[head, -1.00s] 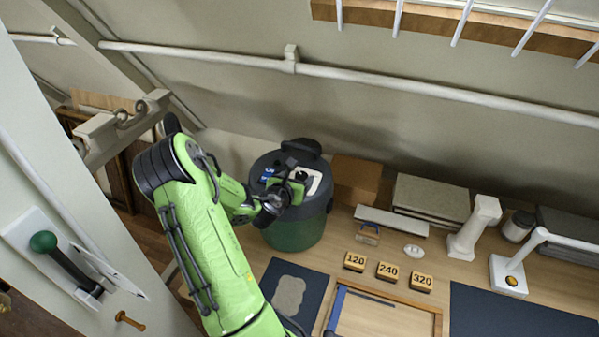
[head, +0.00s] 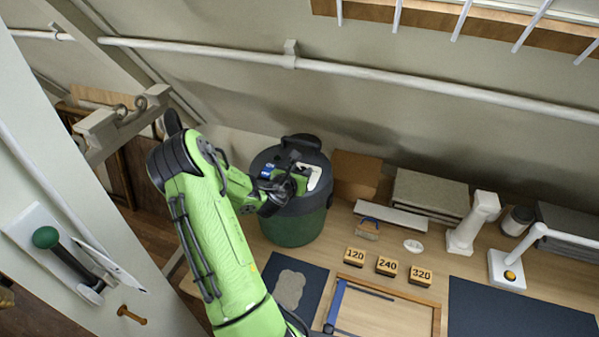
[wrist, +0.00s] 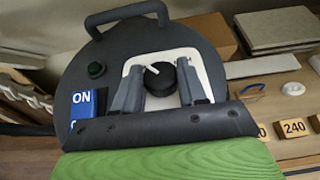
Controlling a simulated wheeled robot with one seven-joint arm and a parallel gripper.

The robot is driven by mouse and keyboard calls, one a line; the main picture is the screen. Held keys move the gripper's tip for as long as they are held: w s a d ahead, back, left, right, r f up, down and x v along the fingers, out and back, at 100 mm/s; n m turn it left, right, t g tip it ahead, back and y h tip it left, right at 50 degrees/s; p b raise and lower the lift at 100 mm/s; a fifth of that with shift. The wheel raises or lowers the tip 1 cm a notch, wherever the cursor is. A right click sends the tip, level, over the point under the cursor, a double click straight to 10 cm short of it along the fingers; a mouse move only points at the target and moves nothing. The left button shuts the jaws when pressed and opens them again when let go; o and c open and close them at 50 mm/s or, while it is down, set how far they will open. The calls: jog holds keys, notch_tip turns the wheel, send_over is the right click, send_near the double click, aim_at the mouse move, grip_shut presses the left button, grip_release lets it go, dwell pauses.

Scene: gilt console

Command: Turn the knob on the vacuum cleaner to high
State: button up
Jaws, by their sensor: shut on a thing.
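The vacuum cleaner (head: 290,228) is a drum with a dark lid and a green body, standing at the left end of the bench. In the wrist view, its round black knob (wrist: 160,79) sits on a white plate (wrist: 204,62) on the lid (wrist: 215,38). A white mark crosses the knob's top. My gripper (wrist: 161,84) is shut on the knob, one finger on each side. In the head view my gripper (head: 288,184) covers the knob. A blue ON switch (wrist: 83,101) and a dark green button (wrist: 96,70) lie to the left; the switch's lower part is hidden.
A black handle (wrist: 125,14) arches over the lid. A brown box (head: 356,173) stands just right of the vacuum. Blocks marked 120 (head: 354,257), 240 (head: 387,266) and 320 (head: 420,276) lie in front. A white pipe (head: 400,78) runs along the wall behind.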

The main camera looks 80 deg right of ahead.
jog(key=shift+w+g, duration=0.1)
jog(key=shift+g, duration=0.3)
jog(key=shift+w+m+g+b, duration=0.1)
jog(key=shift+m+g+b, duration=0.35)
jog(key=shift+m, duration=0.35)
jog(key=m+g+y, duration=0.1)
jog(key=m+g, duration=0.1)
jog(key=g, duration=0.1)
jog(key=shift+w+m, duration=0.15)
jog(key=shift+m, duration=0.15)
jog(key=shift+w+d+m+g+y+p, duration=0.15)
jog(key=shift+m+g+y+p, duration=0.1)
jog(key=shift+m+g+y, duration=0.75)
jog(key=shift+d+m+g+y+p, duration=0.1)
jog(key=shift+m+g+y+p, duration=0.15)
jog(key=shift+m+g+y, duration=0.7)
jog(key=shift+m+g, duration=0.3)
jog(key=shift+m, duration=0.15)
jog(key=o, duration=1.1)
jog(key=shift+c, duration=0.2)
